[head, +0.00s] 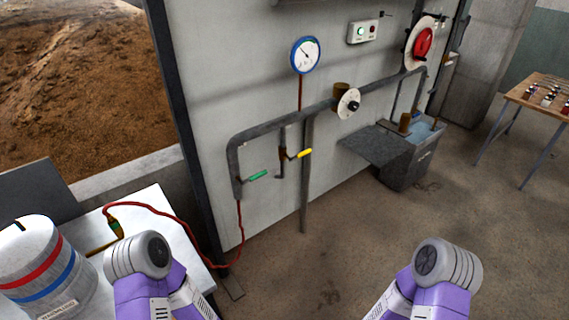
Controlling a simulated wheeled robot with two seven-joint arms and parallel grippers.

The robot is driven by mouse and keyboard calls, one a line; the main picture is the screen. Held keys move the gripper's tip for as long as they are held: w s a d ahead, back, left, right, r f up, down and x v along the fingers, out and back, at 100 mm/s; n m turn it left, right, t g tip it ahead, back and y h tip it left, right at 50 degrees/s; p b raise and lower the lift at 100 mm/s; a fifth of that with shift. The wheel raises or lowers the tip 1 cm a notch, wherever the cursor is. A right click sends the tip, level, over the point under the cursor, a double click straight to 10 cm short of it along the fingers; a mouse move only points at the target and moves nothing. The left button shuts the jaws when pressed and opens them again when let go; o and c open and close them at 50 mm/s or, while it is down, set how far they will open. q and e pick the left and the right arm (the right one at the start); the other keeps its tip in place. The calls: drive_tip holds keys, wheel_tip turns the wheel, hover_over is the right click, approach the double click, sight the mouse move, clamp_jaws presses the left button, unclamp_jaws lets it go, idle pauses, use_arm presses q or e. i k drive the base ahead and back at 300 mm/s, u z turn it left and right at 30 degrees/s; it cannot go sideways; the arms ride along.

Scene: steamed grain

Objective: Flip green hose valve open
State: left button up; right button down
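The green valve handle (257,175) is a short lever on the lower left end of the grey pipe (235,165) on the wall panel. It points to the right, nearly level with a slight upward tilt. A red hose (240,222) runs down from the pipe below it. A similar yellow valve handle (304,153) is a little to the right and higher. My purple and grey arms show at the bottom of the head view, left and right, well below the valves. Neither gripper can be seen.
A white table (172,229) at the left holds a striped canister (32,262) and the hose's end fitting (115,228). A gauge (305,54), a dial (348,103) and a red wheel (422,43) are on the panel. A water tub (420,160) stands right. Floor ahead is mostly clear.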

sight(251, 178)
drive_tip(key=z, duration=0.3)
drive_tip(key=i, duration=1.4)
drive_tip(key=u, duration=1)
